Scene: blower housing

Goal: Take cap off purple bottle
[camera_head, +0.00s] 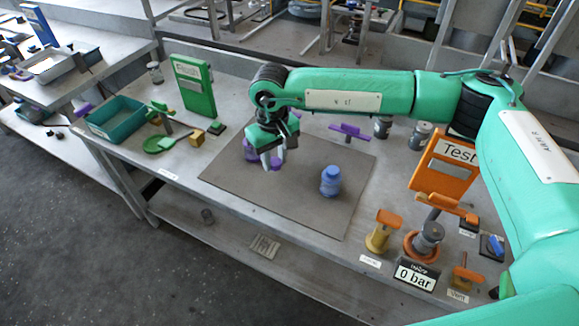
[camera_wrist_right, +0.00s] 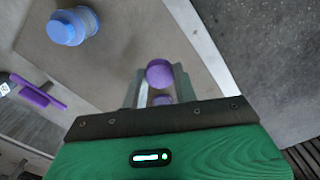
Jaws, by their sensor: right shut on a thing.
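My right gripper (camera_head: 275,160) points down over the left part of the grey mat. It is shut on the purple bottle (camera_head: 250,149), which is partly hidden by the gripper in the head view. In the right wrist view a rounded purple part of the bottle (camera_wrist_right: 160,73) shows at the fingertips of my right gripper (camera_wrist_right: 158,80). A second purple patch shows closer to the palm. I cannot tell which part is the cap, or whether the bottle touches the mat. My left gripper is not in view.
A blue bottle (camera_head: 331,181) stands on the grey mat (camera_head: 300,212), right of my gripper. A purple T-shaped item (camera_head: 350,131) is at the mat's back edge. An orange Test stand (camera_head: 443,160) is at right; a green tray (camera_head: 116,118) and green stand (camera_head: 194,87) are at left.

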